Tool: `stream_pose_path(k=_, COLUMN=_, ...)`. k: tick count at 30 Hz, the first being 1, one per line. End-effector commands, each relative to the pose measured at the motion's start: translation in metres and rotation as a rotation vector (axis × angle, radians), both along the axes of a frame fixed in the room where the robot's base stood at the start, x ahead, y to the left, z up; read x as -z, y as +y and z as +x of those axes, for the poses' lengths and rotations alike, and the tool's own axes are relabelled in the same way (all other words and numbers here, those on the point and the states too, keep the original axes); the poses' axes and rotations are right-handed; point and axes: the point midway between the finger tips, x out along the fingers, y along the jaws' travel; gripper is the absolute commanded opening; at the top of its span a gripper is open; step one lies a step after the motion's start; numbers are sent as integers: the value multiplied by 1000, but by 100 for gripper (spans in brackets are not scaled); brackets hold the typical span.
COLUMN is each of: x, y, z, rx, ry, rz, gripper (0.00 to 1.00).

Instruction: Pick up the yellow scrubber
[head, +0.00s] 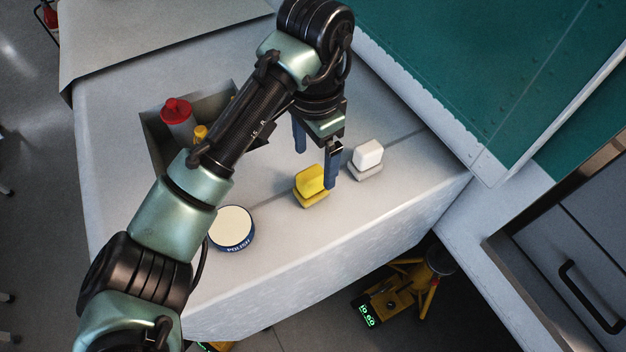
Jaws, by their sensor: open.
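The yellow scrubber (311,181) stands on the light grey table (370,235), near its front edge. The right finger overlaps the scrubber's right edge in the picture, and the left finger is farther back and higher. I cannot tell the exact height of the fingertips or whether the right one touches the scrubber.
A white scrubber (367,157) stands close to the right. A round tin (231,229) with a cream top and blue side lies to the left. A grey bin (158,141) holds a red-capped bottle (178,117). A teal panel (490,75) rises behind.

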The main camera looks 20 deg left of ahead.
Motion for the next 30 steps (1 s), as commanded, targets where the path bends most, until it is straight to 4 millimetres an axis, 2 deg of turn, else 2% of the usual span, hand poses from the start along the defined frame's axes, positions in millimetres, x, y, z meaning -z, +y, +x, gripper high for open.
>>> stream_pose_path(k=3, x=21, y=-1, z=0, rx=-2, ry=0, rz=-4, gripper=91)
stream_pose_path(k=11, x=36, y=0, z=1, rx=-2, ry=-2, rz=0, gripper=91)
stream_pose_path(k=21, x=79, y=0, z=3, rx=-3, ry=-3, rz=1, gripper=91)
stream_pose_path(k=29, x=84, y=0, z=3, rx=-1, ry=-6, rz=1, gripper=91)
stream_pose_path(k=30, x=84, y=0, z=3, rx=-1, ry=-6, rz=1, gripper=86)
